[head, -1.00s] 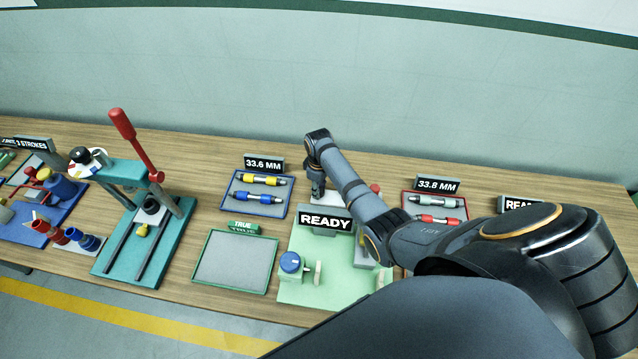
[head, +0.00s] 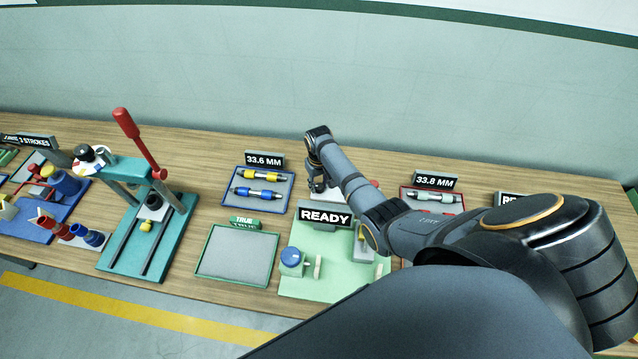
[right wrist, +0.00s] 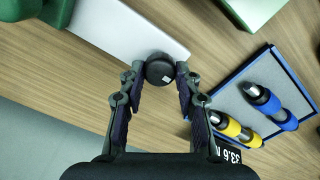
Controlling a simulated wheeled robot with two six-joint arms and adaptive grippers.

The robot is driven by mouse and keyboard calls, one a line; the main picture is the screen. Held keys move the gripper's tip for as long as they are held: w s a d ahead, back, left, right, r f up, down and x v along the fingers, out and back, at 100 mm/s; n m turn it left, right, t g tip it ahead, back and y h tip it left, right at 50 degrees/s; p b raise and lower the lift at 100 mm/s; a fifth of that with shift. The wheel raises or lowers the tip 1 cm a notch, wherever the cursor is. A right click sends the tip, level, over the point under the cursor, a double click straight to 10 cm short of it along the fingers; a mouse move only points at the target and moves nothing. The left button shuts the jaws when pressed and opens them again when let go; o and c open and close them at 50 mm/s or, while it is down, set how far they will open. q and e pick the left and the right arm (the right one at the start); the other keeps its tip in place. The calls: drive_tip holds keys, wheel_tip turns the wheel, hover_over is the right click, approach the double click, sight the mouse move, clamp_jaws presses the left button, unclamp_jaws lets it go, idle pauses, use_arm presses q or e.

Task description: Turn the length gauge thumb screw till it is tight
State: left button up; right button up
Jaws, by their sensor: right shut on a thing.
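The thumb screw is a round black knob (right wrist: 160,70) with a small pale mark on its top, at the end of a light grey block (right wrist: 115,25) in the right wrist view. My right gripper (right wrist: 161,78) is shut on this knob, with one finger on each side. In the head view my right gripper (head: 318,186) reaches down behind the READY sign (head: 326,216), at the back of the pale green gauge base (head: 308,288). The knob is hidden there. My left gripper is out of view.
A blue tray (head: 232,205) with yellow and blue cylinders lies left of the gripper. An empty green-rimmed tray (head: 235,260) is in front of it. A teal press (head: 125,255) with a red lever stands further left. My right arm covers part of the 33.8 mm tray (head: 405,193).

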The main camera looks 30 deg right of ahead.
sight(319, 186)
idle(0.5)
drive_tip(key=o, duration=1.1)
drive_tip(key=shift+o, duration=0.2)
drive_tip(key=shift+r, duration=0.1)
wheel_tip(319, 186, up, 12)
